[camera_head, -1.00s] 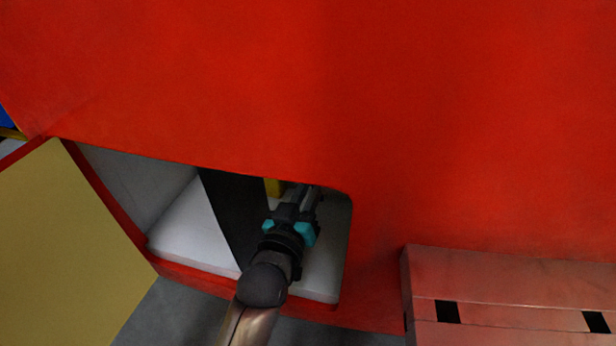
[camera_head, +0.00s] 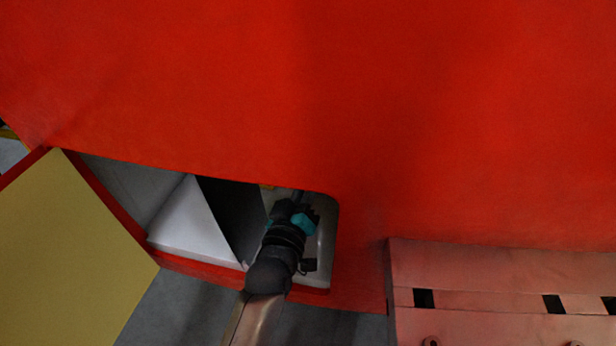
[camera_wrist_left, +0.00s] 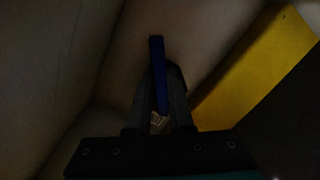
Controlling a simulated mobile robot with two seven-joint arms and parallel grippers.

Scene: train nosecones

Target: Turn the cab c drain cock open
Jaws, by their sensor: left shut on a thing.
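My left gripper (camera_head: 296,200) reaches into a recess in the red train nose, and its fingertips are mostly hidden there in the head view. In the left wrist view my left gripper (camera_wrist_left: 160,85) is shut on a blue handle (camera_wrist_left: 157,62), which I take to be the drain cock. The handle stands up between the fingers and sticks out past their tips. A pale fitting (camera_wrist_left: 158,120) shows between the fingers lower down. The cock's body and its pipe are too dark or hidden to make out. My right gripper is not in view.
The recess has a red rim (camera_head: 200,273) and an open yellow door (camera_head: 70,240) at its left. A yellow block (camera_wrist_left: 250,70) is close on the right in the left wrist view. A pinkish slotted beam (camera_head: 500,285) stands at the lower right.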

